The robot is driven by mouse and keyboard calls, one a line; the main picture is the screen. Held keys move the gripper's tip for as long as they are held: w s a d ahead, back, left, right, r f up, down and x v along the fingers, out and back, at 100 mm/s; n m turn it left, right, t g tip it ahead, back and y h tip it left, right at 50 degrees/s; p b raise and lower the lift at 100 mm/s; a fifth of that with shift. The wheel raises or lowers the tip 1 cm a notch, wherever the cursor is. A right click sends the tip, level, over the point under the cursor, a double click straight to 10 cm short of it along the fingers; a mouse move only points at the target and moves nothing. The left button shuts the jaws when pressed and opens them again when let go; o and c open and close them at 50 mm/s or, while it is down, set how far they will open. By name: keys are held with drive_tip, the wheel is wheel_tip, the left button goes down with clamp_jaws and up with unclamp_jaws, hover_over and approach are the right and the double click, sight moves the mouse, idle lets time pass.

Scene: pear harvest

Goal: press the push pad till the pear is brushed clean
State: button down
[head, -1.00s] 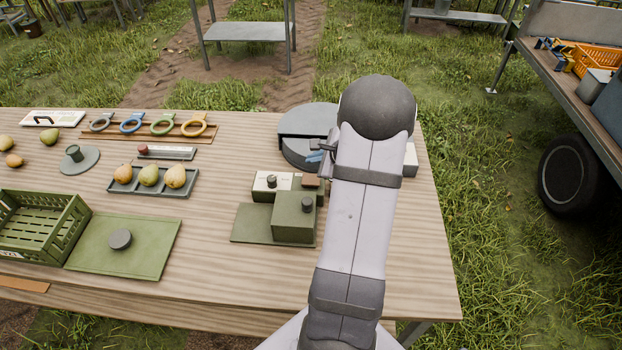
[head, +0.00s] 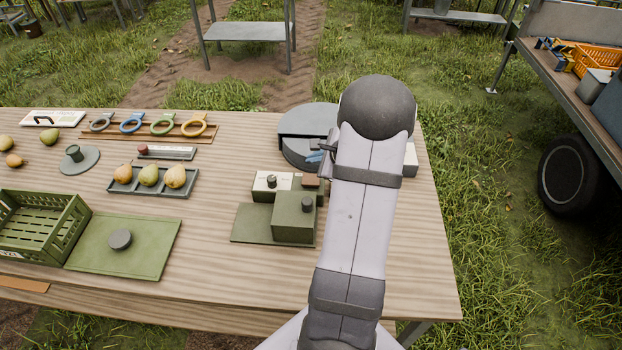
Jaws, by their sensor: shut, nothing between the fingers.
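My gripper (head: 314,157) shows only in part, at the left edge of my arm. Its blue-tipped fingers look shut and empty, beside the round dark grey unit (head: 299,122) at the back right of the table. A small brown pad (head: 311,181) sits on the green and white block unit just below the gripper in the picture; I cannot tell whether this is the push pad or whether the fingers touch anything. My arm hides part of the round unit. Three pears (head: 149,176) lie in a grey tray at the middle left; no pear shows in the round unit.
A green box with a dark knob (head: 293,218) stands in front of the white-topped block (head: 269,184). A green crate (head: 40,226) and a green mat (head: 110,255) are at left. Coloured rings (head: 162,124) lie at the back. The table front between mat and arm is clear.

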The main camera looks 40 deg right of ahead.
idle(0.6)
drive_tip(key=s+d+p, duration=0.1)
drive_tip(key=d+p, duration=0.3)
drive_tip(key=p, duration=0.4)
drive_tip(key=a+r+n+y, duration=0.1)
drive_tip(key=n, duration=0.1)
drive_tip(key=a+r+n+y, duration=0.1)
drive_tip(key=n+y, duration=0.1)
drive_tip(key=w+a+r+n+g+y, duration=0.1)
drive_tip(key=n, duration=0.1)
drive_tip(key=shift+a+r+y, duration=0.2)
drive_tip(key=shift+r+y, duration=0.1)
drive_tip(key=shift+r, duration=0.1)
